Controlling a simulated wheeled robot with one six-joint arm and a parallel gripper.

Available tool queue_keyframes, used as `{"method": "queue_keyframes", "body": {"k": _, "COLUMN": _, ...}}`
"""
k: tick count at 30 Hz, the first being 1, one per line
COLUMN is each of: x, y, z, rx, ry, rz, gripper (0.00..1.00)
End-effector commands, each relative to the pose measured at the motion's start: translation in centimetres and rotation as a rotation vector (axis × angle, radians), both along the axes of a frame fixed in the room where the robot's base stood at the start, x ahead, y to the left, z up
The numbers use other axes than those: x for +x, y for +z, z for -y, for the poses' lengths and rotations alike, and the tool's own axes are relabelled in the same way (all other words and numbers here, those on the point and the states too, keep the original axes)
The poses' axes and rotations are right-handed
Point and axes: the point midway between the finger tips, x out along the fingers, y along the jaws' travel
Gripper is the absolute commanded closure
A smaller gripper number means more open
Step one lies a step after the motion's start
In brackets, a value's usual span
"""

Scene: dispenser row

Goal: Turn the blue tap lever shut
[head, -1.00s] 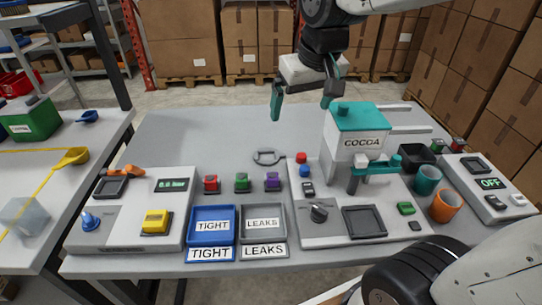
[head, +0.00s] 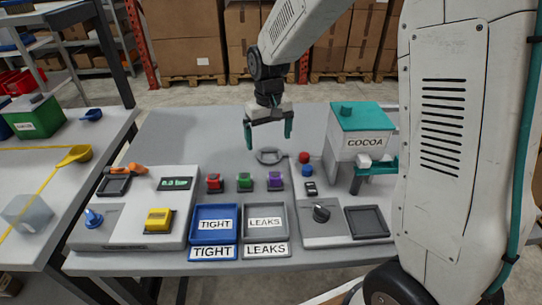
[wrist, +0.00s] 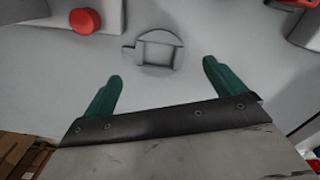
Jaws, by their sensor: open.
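My arm hides the dispenser's right side.
A red knob (head: 304,157) and blue knob (head: 306,171) sit left of the dispenser. The table's back left is clear. My arm hides the right end.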

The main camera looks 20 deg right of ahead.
Motion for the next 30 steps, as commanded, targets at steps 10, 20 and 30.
{"method": "queue_keyframes", "body": {"k": 10, "x": -0.3, "y": -4.5, "z": 0.1, "rx": 0.000, "ry": 0.000, "rz": -0.001, "gripper": 0.05}}
{"method": "queue_keyframes", "body": {"k": 20, "x": -0.3, "y": -4.7, "z": 0.1, "rx": 0.000, "ry": 0.000, "rz": 0.001, "gripper": 0.24}}
{"method": "queue_keyframes", "body": {"k": 30, "x": -0.3, "y": -4.7, "z": 0.1, "rx": 0.000, "ry": 0.000, "rz": 0.001, "gripper": 0.56}}
